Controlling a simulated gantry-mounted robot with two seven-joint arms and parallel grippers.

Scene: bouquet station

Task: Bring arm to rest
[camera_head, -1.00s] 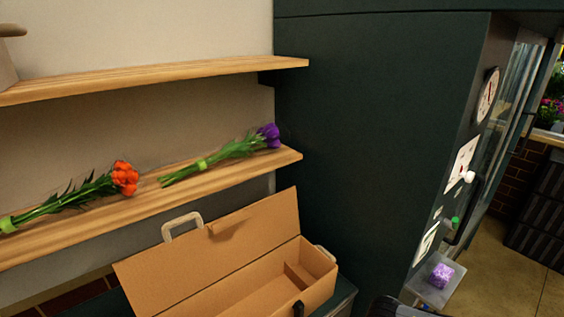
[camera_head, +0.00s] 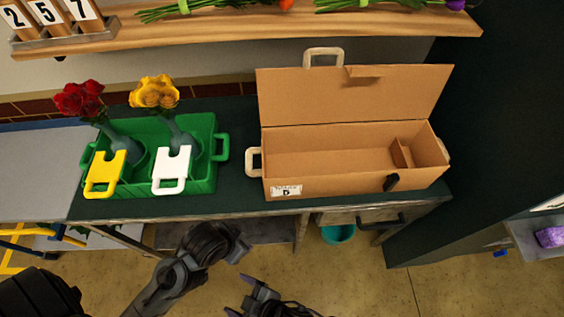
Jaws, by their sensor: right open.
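My right gripper (camera_head: 241,295) shows in part at the bottom edge of the head view, low over the floor in front of the counter. It is open, with nothing seen between its fingers. It is apart from the counter and everything on it. A dark jointed link of my own arm (camera_head: 200,262) reaches up to the left of it. My left gripper cannot be made out.
An open, empty cardboard box (camera_head: 330,189) stands on the dark counter (camera_head: 235,203). To its left is a green crate (camera_head: 206,182) with red roses (camera_head: 80,99) and yellow flowers (camera_head: 154,92) in vases. A wooden shelf (camera_head: 230,31) is above. Floor in front is clear.

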